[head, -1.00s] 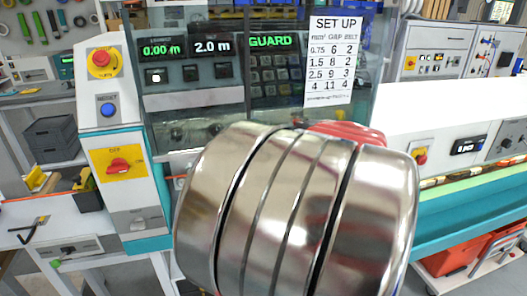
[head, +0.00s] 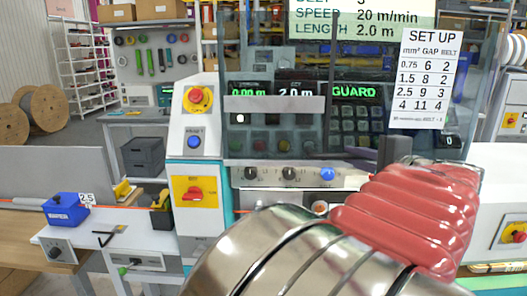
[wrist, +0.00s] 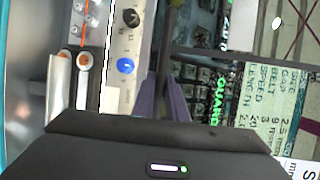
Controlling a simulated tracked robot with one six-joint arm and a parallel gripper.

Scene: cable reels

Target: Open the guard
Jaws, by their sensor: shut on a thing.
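The guard (head: 470,60) is a clear panel with a white SET UP sheet (head: 425,78) on it. In the head view it stands in front of the displays and keypad, its lower edge above the row of knobs (head: 289,173). A green display reads GUARD (head: 354,92). In the wrist view my gripper (wrist: 165,90) has its purple-grey fingers close together on a dark strip (wrist: 166,50) along the guard's edge.
Left of the guard is a column with a red emergency button (head: 198,99), a blue button (head: 194,142) and a red switch (head: 193,193). A blue box (head: 66,209) sits on the left bench.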

